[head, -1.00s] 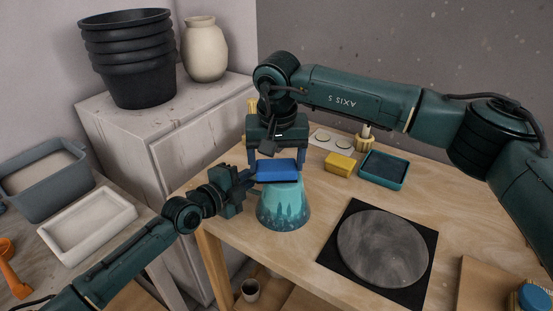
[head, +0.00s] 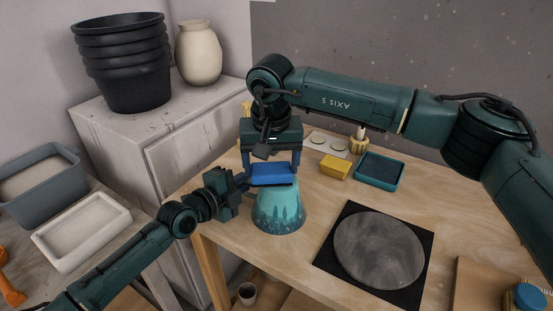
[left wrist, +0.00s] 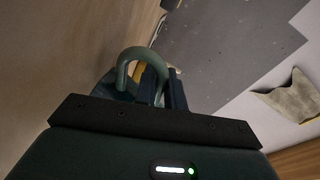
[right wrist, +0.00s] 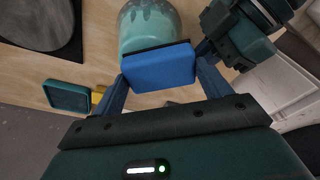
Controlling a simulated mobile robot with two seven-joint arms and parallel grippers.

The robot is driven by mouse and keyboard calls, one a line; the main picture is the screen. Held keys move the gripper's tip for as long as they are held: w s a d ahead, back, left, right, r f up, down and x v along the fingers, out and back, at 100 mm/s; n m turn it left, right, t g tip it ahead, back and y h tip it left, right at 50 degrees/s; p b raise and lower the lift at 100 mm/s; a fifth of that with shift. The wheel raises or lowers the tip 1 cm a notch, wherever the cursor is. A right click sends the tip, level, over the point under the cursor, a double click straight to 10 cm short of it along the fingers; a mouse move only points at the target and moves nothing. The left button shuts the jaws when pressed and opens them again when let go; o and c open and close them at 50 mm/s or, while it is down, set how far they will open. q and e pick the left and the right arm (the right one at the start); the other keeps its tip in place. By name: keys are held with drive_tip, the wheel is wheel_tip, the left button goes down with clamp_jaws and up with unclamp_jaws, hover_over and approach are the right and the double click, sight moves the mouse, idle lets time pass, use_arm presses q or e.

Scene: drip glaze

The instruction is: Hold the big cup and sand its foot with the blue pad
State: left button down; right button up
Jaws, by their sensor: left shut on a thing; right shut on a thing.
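The big cup (head: 278,214) is teal with darker drips and stands upside down, wide end on the wooden table. It also shows in the right wrist view (right wrist: 147,28). My left gripper (head: 243,180) is shut on its handle, a loop (left wrist: 139,53) visible between the fingers in the left wrist view. My right gripper (head: 272,166) points down and is shut on the blue pad (head: 272,174), one finger at each end. The pad (right wrist: 158,66) lies across the cup's upturned foot and hides it. Whether the pad touches the foot is unclear.
A yellow sponge (head: 335,166) and a teal tray (head: 380,171) lie behind right. A grey round disc on a black square mat (head: 328,262) is at right. Bare table surrounds the cup's right side.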

use_arm(q)
drive_tip(key=shift+f, duration=0.1)
use_arm(e)
drive_tip(key=shift+r, duration=3.5)
use_arm(q)
drive_tip(key=c, duration=1.4)
unclamp_jaws()
drive_tip(key=v, duration=1.2)
